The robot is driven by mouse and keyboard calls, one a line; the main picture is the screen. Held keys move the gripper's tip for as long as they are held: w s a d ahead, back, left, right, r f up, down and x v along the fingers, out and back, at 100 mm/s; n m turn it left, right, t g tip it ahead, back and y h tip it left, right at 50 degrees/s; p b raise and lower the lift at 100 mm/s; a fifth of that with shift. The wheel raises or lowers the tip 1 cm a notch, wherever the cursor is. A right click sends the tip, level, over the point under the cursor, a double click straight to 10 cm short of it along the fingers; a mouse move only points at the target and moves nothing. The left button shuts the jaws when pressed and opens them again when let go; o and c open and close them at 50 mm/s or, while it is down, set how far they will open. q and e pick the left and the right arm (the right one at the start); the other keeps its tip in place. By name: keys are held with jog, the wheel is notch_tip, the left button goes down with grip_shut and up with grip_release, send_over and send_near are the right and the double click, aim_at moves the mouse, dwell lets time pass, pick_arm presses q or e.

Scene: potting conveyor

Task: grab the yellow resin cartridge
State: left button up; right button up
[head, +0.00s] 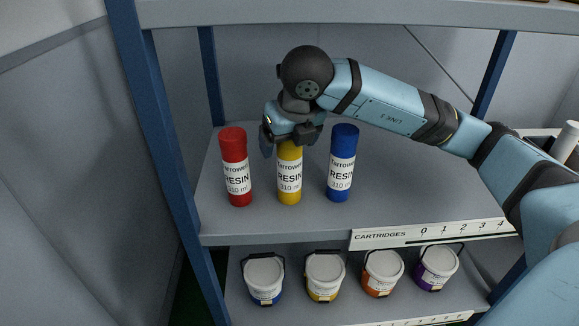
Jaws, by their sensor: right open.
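The yellow resin cartridge (290,174) stands upright on the upper shelf, between a red cartridge (236,167) on its left and a blue cartridge (341,163) on its right. My right gripper (290,143) is at the top of the yellow cartridge and hides its upper end. The gripper is open. I cannot tell whether its fingers touch the cartridge. My left gripper is not in view.
The shelf (420,205) is bare to the right of the blue cartridge. A blue rack post (160,130) stands on the left. A lower shelf holds several lidded buckets (324,277). A label strip reading CARTRIDGES (380,237) runs along the front edge.

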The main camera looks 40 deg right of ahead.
jog(key=shift+f, duration=0.15)
jog(key=c, duration=1.4)
jog(key=shift+c, duration=0.6)
